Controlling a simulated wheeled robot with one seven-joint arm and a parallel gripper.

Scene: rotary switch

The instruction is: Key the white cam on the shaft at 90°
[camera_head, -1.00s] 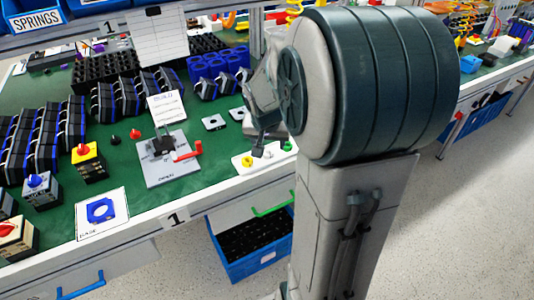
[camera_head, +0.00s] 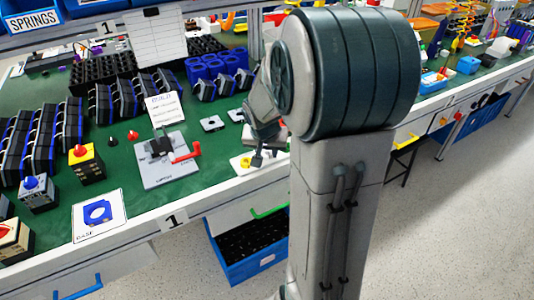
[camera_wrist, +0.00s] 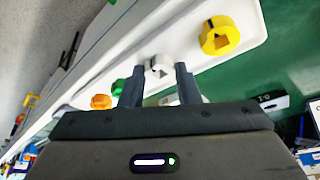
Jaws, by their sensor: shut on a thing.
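In the wrist view the white cam (camera_wrist: 158,66) sits between the two fingers of my gripper (camera_wrist: 157,76), which is shut on it. The cam is over the white tray (camera_wrist: 95,70); I cannot tell whether it is clear of it. A yellow cam (camera_wrist: 220,36) with a dark notch, a green cam (camera_wrist: 118,87) and an orange cam (camera_wrist: 101,102) are on the tray. In the head view my gripper (camera_head: 257,160) points down at the tray beside the yellow cam (camera_head: 245,162). The black switch fixture (camera_head: 160,148) stands to the left on a grey plate; its shaft is too small to make out.
A red crank handle (camera_head: 186,153) sticks out right of the fixture. A build card (camera_head: 164,109) stands behind it. Several switch stacks (camera_head: 87,164) and dark modules fill the left. My arm hides the tray's right side.

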